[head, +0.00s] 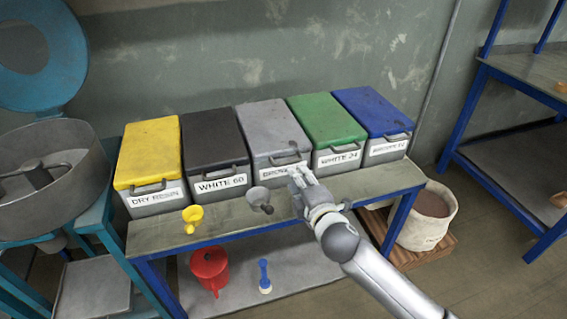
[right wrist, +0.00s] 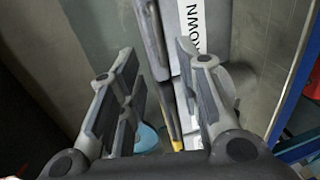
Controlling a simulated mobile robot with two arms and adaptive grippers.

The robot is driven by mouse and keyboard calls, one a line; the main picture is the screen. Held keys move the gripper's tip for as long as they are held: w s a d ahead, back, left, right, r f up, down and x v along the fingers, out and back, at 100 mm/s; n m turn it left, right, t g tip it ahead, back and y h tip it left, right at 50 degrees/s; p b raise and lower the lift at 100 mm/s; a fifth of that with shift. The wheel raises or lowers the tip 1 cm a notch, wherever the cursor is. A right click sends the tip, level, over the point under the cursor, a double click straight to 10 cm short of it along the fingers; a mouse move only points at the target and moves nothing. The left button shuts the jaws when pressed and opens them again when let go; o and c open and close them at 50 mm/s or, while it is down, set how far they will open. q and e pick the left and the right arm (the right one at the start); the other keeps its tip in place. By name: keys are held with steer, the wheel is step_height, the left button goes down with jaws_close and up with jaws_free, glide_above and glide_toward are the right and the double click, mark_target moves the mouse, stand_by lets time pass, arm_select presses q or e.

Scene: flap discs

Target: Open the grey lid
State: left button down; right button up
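The grey lid (head: 272,124) is closed on the middle bin of a row on the bench. A bar handle (head: 286,157) is on its front edge, above a white label partly covered by my gripper. My right gripper (head: 299,176) is at the front of this bin, close to the handle. In the right wrist view the right gripper (right wrist: 157,60) is open, with a dark bar, apparently the handle, between its fingers and the white label (right wrist: 192,28) beyond. I cannot tell whether a finger touches the bar. My left gripper is not in view.
Yellow (head: 149,152), black (head: 212,136), green (head: 326,119) and blue (head: 372,111) lids close the neighbouring bins. A yellow scoop (head: 192,216) and a grey scoop (head: 259,197) lie on the bench front.

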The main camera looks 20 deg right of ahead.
mark_target(288, 164)
steer(key=w, duration=0.3)
steer(key=w+f, duration=0.1)
steer(key=w, duration=0.2)
steer(key=w+f, duration=0.1)
steer(key=w, duration=0.2)
steer(key=shift+w+a, duration=0.15)
steer(key=shift+w, duration=0.1)
jaws_close()
